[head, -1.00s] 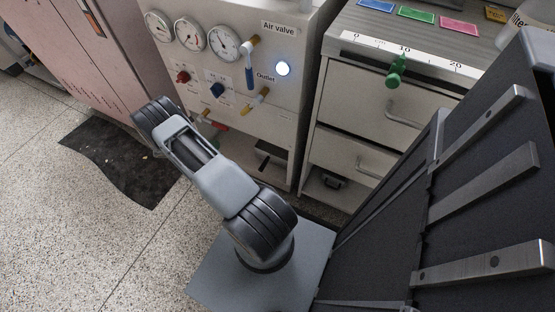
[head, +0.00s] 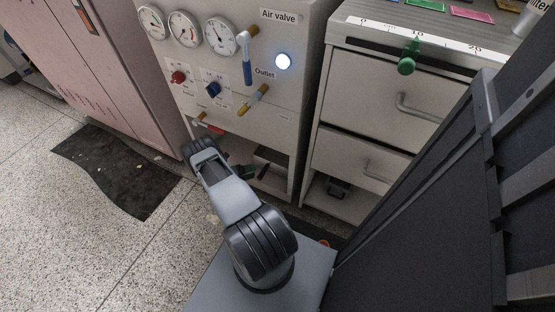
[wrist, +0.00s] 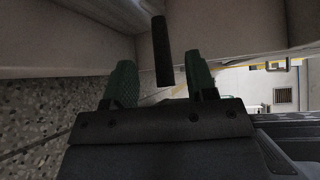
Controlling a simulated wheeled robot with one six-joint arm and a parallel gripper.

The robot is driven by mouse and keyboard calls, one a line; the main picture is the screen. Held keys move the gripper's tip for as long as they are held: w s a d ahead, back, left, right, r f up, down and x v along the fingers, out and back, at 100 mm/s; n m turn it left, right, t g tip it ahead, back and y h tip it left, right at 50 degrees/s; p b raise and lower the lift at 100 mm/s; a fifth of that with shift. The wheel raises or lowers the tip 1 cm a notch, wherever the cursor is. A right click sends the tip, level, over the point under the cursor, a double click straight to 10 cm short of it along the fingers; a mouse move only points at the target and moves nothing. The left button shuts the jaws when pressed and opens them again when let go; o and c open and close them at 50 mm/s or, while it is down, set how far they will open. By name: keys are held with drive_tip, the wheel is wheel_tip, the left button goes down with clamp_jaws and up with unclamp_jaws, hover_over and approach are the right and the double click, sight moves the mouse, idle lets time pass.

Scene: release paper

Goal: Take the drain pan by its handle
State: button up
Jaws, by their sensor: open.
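The drain pan (head: 271,157) looks like a dark shallow tray in the open niche low in the air-valve cabinet. In the wrist view a dark bar, which looks like its handle (wrist: 161,48), points toward my gripper (wrist: 161,82). My gripper is open, with one green fingertip on each side of the bar's near end. I see a gap on both sides, and I cannot tell how deep the bar sits between the fingers. In the head view my gripper (head: 241,172) is at the niche mouth, partly hidden by my arm.
The air-valve cabinet (head: 285,115) carries gauges, knobs and a lit lamp above the niche. A pink cabinet (head: 115,70) and a dark floor mat (head: 115,170) are on the left.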

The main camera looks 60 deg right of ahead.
drive_tip(key=b+x, duration=0.1)
drive_tip(key=x, duration=0.5)
drive_tip(key=shift+w, duration=0.1)
clamp_jaws()
idle(0.5)
idle(0.9)
drive_tip(key=shift+d+r, duration=0.1)
drive_tip(key=shift+r, duration=0.05)
